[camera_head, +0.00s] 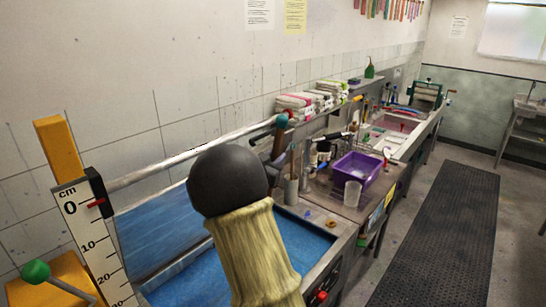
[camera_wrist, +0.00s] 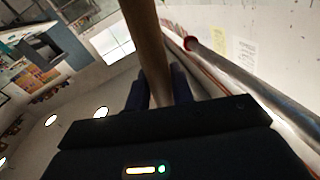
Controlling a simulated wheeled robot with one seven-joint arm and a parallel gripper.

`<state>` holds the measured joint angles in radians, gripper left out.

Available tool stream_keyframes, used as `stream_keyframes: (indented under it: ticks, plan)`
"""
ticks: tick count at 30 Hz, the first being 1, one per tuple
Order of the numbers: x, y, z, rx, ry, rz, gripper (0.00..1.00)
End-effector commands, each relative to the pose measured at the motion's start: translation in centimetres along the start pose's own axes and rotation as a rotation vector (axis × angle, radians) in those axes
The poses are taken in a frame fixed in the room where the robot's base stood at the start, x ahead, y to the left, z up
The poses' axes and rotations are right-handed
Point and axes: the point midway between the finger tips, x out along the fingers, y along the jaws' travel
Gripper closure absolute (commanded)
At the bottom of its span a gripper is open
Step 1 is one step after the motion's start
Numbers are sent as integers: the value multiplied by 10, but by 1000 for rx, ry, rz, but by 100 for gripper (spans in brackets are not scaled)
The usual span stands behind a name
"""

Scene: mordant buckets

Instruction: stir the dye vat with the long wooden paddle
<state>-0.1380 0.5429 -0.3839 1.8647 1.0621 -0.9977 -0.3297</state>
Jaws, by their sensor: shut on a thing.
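In the wrist view my gripper (camera_wrist: 160,84) is shut on a brown wooden shaft, the long wooden paddle (camera_wrist: 146,38). The shaft runs between the dark fingers and out of the top of the picture; its far end is out of view. In the head view the dye vat (camera_head: 318,241) is a metal-rimmed basin of blue liquid at lower centre. A black-and-cream shape close to the camera hides its middle. I cannot make out my gripper or the held paddle clearly in the head view, nor whether the paddle touches the liquid.
A cm scale (camera_head: 95,240) stands at left. A purple tub (camera_head: 357,171) and clear beaker (camera_head: 352,194) stand beyond the vat. The floor mat (camera_head: 440,230) is clear.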

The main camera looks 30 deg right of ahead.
Motion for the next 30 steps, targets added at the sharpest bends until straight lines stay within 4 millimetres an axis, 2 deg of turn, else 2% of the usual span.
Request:
stream_keyframes:
  ticks: [30]
  plan:
    - [0, 0, 84, 2, 2, 0, 100]
